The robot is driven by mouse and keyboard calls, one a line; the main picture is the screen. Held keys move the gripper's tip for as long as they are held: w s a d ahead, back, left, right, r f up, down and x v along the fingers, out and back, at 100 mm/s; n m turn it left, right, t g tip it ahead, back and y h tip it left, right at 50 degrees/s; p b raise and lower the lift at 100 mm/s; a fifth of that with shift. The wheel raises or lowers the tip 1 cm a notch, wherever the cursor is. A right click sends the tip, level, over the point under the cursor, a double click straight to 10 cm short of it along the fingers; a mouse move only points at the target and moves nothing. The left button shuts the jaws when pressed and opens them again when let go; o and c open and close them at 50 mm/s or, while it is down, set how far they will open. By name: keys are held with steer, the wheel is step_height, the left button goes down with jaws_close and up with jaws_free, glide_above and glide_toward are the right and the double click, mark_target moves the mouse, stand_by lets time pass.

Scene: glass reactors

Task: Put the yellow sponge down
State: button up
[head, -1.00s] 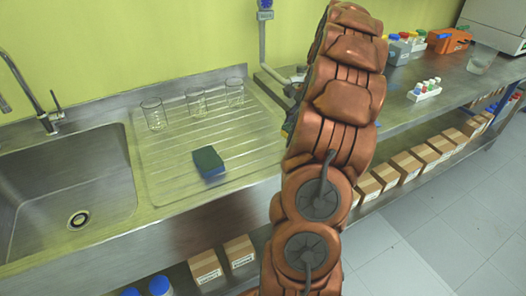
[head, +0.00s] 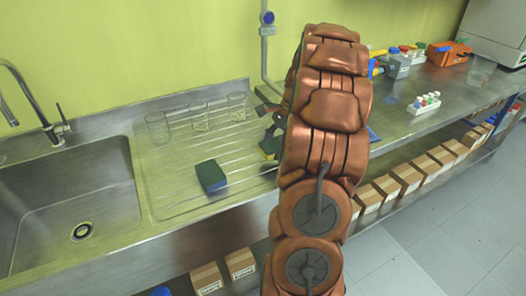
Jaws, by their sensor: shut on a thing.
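My gripper (head: 273,135) shows only in part at the left edge of my copper arm, over the right end of the ribbed drainboard (head: 185,192). It is shut on the yellow sponge (head: 269,147), which has a dark side and is partly hidden by the arm. I cannot tell whether the sponge touches the drainboard. A second sponge (head: 210,177), dark green on top with a blue side, lies on the drainboard to the left of my gripper.
Three glass beakers (head: 199,116) stand along the back of the drainboard. A steel sink (head: 75,190) with a tap (head: 45,120) is at left. A rack of small bottles (head: 424,104) stands on the right bench. Drainboard room is free between the two sponges.

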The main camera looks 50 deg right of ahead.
mark_target(263, 161)
steer(key=shift+w+a+f+p, duration=0.1)
steer(key=shift+w+a+p, duration=0.15)
steer(key=shift+w+a, duration=0.35)
steer(key=shift+w+a+f+p, duration=0.1)
steer(key=shift+w+a+p, duration=0.15)
steer(key=shift+w, duration=0.5)
steer(key=shift+f+p, duration=0.4)
steer(key=shift+f, duration=1.25)
steer(key=shift+f, duration=0.25)
steer(key=o, duration=1.1)
steer(key=shift+r, duration=0.3)
steer(key=b+v, duration=0.3)
steer(key=v, duration=0.9)
steer(key=shift+s, duration=0.1)
steer(key=shift+a, duration=0.1)
